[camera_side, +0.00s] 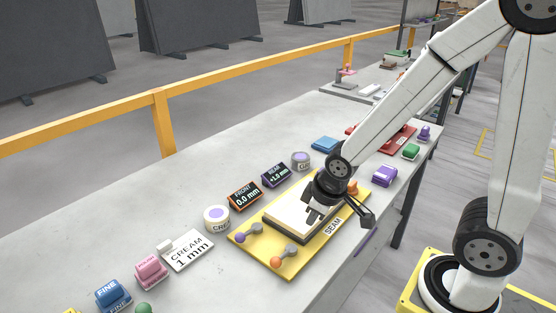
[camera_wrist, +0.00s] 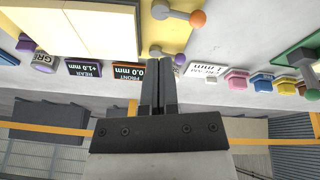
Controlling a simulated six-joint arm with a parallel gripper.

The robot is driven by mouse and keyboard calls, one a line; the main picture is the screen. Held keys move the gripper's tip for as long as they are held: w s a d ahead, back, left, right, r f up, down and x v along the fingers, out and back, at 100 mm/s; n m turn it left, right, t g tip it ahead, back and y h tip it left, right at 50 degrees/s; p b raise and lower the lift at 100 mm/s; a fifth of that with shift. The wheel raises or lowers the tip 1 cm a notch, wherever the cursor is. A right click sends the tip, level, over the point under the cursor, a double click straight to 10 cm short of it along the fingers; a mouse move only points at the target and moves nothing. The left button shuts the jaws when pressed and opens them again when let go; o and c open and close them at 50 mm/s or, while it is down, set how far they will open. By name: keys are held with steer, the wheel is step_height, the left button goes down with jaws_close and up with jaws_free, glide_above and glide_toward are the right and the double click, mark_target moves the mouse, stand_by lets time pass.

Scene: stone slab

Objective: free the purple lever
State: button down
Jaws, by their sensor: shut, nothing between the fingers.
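The purple lever (camera_side: 240,238) is a grey arm with a purple knob at the near-left end of the yellow jig (camera_side: 290,268). In the wrist view its purple knob (camera_wrist: 186,45) shows just right of my fingertips. An orange-knobbed lever (camera_side: 277,262) sits beside it, also visible in the wrist view (camera_wrist: 198,18). Pale slab pieces (camera_side: 290,217) lie on the jig, which is marked SEAM. My gripper (camera_side: 313,216) is shut and empty, above the slab and to the right of the purple lever. Its fingers (camera_wrist: 160,62) partly hide things behind them in the wrist view.
The FRONT display (camera_side: 245,195) reads 0.0 mm; the REAR display (camera_side: 276,175) reads +1.0 mm. A cream pot (camera_side: 217,219), a CREAM 1 mm card (camera_side: 187,250), and pink (camera_side: 151,271) and blue (camera_side: 113,294) blocks stand left of the jig. A purple block (camera_side: 385,176) is to the right.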

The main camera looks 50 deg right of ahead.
mark_target(249, 232)
steer(key=shift+w+a+f+n+t+y, duration=0.5)
steer(key=shift+w+a+n, duration=0.45)
steer(key=shift+n, duration=0.8)
steer(key=shift+w+a+f+n+t+y, duration=0.45)
steer(key=shift+w+a+n, duration=0.5)
steer(key=shift+n, duration=0.75)
steer(key=shift+w+a+f+n+t+y, duration=0.45)
steer(key=shift+w+a+n, duration=0.5)
steer(key=shift+n, duration=0.8)
steer(key=shift+s+a+f, duration=0.1)
steer(key=shift+s, duration=0.05)
steer(key=shift+f, duration=0.15)
steer(key=shift+x, duration=4.35)
steer(key=w, duration=0.1)
steer(key=w+f, duration=0.1)
steer(key=w, duration=0.1)
steer(key=shift+d+f, duration=0.15)
steer(key=shift+d, duration=0.25)
steer(key=shift+w+d+f, duration=0.15)
steer(key=shift+w+d, duration=0.1)
steer(key=shift+w, duration=0.35)
